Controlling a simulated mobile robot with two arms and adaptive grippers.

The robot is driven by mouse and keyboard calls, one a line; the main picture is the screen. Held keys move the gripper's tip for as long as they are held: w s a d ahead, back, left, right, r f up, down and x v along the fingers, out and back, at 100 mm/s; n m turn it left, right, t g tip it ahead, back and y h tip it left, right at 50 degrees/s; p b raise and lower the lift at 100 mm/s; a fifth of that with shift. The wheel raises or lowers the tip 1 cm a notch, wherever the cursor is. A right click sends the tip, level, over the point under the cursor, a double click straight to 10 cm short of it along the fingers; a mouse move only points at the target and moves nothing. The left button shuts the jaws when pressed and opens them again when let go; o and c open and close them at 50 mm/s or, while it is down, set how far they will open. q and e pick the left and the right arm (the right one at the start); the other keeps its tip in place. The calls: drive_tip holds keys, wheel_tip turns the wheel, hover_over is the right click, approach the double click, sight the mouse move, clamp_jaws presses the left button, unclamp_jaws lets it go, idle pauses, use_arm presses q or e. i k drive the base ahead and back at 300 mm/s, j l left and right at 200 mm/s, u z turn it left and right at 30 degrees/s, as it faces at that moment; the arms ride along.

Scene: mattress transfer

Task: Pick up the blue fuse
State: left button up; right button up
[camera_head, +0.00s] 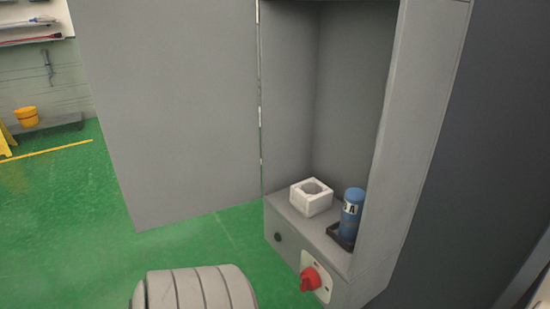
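The blue fuse (352,214) is a blue cylinder with a white band bearing a dark letter. It stands upright in a dark holder (340,238) on the ledge inside the open grey cabinet (420,130), at the right. A white square block (311,197) with a round hole in its top sits on the same ledge to the left of the fuse, apart from it. Neither gripper is in view, and nothing is touching the fuse.
The cabinet door (165,110) stands open to the left. A red rotary knob (310,279) sticks out from the cabinet front below the ledge. A small dark button (277,237) is left of it. Green floor (60,200) is clear at the left.

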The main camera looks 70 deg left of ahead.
sight(353, 205)
drive_tip(key=u, duration=1.5)
drive_tip(key=z, duration=0.25)
drive_tip(key=j+z, duration=0.3)
drive_tip(key=j, duration=0.2)
drive_tip(key=k+j+z, duration=0.1)
drive_tip(key=j+z, duration=0.2)
drive_tip(key=j, duration=0.15)
drive_tip(key=k+j+z, duration=0.15)
drive_tip(key=j+z, duration=0.15)
drive_tip(key=j, duration=0.2)
